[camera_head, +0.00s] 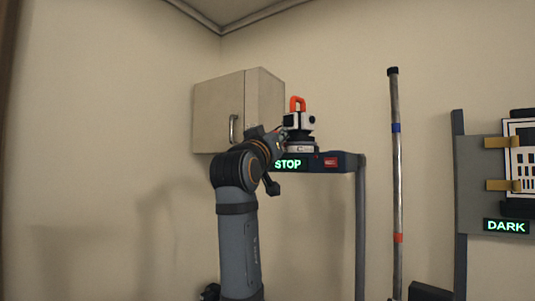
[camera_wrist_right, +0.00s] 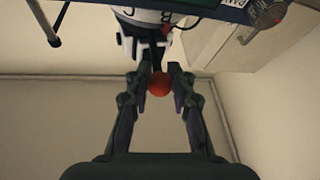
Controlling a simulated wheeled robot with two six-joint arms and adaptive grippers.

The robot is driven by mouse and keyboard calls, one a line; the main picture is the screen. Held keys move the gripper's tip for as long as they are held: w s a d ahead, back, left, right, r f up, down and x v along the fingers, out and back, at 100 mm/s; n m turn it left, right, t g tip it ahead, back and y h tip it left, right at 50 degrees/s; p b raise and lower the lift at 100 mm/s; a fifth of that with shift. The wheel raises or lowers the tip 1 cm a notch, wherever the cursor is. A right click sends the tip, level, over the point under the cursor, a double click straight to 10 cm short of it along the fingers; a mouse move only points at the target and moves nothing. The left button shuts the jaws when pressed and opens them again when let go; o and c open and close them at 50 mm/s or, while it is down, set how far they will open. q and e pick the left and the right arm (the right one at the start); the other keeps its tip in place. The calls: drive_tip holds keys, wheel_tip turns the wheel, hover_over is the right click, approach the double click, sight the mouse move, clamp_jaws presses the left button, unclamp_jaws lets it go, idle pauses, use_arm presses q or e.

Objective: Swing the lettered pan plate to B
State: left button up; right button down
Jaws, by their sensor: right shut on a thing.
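A small white and black device (camera_head: 299,121) with an orange handle (camera_head: 297,103) stands on a dark blue shelf. Its round lettered pan plate (camera_head: 300,149) shows at its base, and a white lettered rim (camera_wrist_right: 143,15) shows at the top of the right wrist view. My right gripper (camera_head: 282,137) is at the left side of the device. In the wrist view my right gripper (camera_wrist_right: 160,84) is shut on a red ball-shaped knob (camera_wrist_right: 159,84) below the lettered rim. Which letter is at the index is too small to tell. My left gripper is not in view.
The dark blue shelf (camera_head: 345,160) carries a green STOP display (camera_head: 288,164) and a red label. A wall cabinet (camera_head: 219,110) is behind on the left. An upright pole (camera_head: 397,180) and a panel with a DARK display (camera_head: 506,226) stand to the right.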

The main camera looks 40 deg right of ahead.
drive_tip(key=shift+s+d+f+n+t+y, duration=0.15)
drive_tip(key=shift+s+n+t+y, duration=0.25)
drive_tip(key=shift+t+y, duration=0.15)
drive_tip(key=shift+w, duration=0.1)
drive_tip(key=c, duration=1.1)
unclamp_jaws()
drive_tip(key=shift+w, duration=0.1)
drive_tip(key=shift+c, duration=0.2)
drive_tip(key=v, duration=0.7)
drive_tip(key=shift+s+a, duration=0.25)
drive_tip(key=shift+a, duration=0.05)
drive_tip(key=shift+w+f, duration=0.1)
